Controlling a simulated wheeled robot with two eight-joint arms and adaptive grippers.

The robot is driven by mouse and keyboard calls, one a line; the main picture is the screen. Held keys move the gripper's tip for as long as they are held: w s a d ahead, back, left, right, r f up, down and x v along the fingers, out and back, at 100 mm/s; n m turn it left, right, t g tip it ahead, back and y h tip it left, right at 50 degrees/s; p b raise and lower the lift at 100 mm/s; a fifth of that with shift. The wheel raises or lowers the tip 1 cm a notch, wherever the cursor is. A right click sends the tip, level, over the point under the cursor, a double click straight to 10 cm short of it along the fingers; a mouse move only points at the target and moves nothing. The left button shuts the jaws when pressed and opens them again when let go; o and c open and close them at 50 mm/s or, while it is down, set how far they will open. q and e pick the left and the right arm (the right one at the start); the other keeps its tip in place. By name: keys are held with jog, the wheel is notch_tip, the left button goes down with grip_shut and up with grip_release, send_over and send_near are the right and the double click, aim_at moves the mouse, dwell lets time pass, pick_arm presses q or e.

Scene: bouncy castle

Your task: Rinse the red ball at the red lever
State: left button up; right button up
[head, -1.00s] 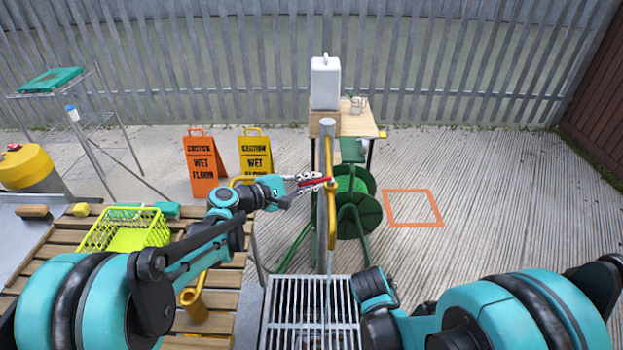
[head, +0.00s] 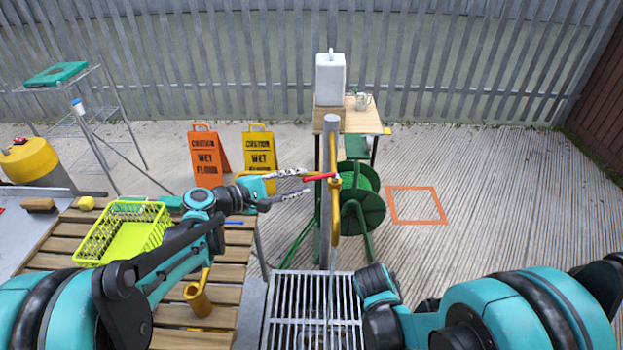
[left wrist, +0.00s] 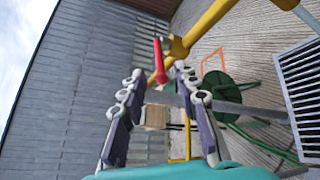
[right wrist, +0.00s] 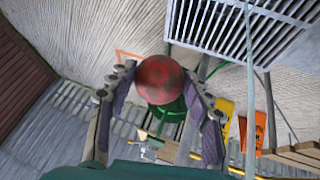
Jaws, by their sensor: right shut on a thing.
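The red lever (head: 320,177) sticks out to the left from the yellow tap pipe (head: 334,215) on a grey post. My left gripper (head: 300,183) is open just left of the lever. In the left wrist view the lever (left wrist: 160,60) lies beyond and between the spread fingertips, not clasped. A thin stream of water (head: 331,295) falls from the pipe toward the floor grate. In the right wrist view my right gripper (right wrist: 160,82) is shut on the red ball (right wrist: 160,78), which has darker smudges. The stream (right wrist: 250,90) passes right of the ball there. The head view hides ball and right gripper.
The metal grate (head: 305,305) lies below the tap. A green hose reel (head: 358,205) stands behind the post. A yellow-green basket (head: 125,232) sits on a slatted wooden bench at left. Two wet-floor signs stand behind. The floor at right, with an orange square (head: 417,205), is clear.

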pick_arm(q)
jog(key=v, duration=0.5)
jog(key=shift+s+a+r, duration=0.1)
jog(key=shift+s+a, duration=0.1)
jog(key=shift+a, duration=0.1)
